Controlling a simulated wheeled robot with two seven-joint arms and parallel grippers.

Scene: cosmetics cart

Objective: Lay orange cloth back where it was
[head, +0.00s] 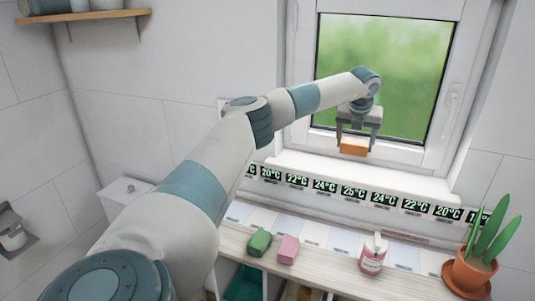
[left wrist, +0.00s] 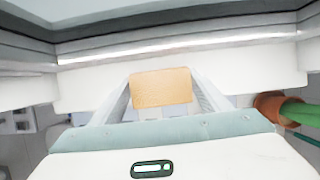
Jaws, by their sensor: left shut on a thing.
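The orange cloth (head: 354,146) is a small folded block. My left gripper (head: 356,140) is shut on it and holds it up in front of the window, above the white sill. In the left wrist view the orange cloth (left wrist: 161,87) sits between the two fingers. A green folded cloth (head: 259,242) and a pink folded cloth (head: 288,249) lie side by side on the wooden cart top (head: 325,265). My right gripper is not in view.
A pink pump bottle (head: 373,254) stands on the cart top. A potted plant (head: 470,271) is at its right end. Behind the cart top run pale labelled panels and a strip of temperature displays (head: 354,192). The top between pink cloth and bottle is clear.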

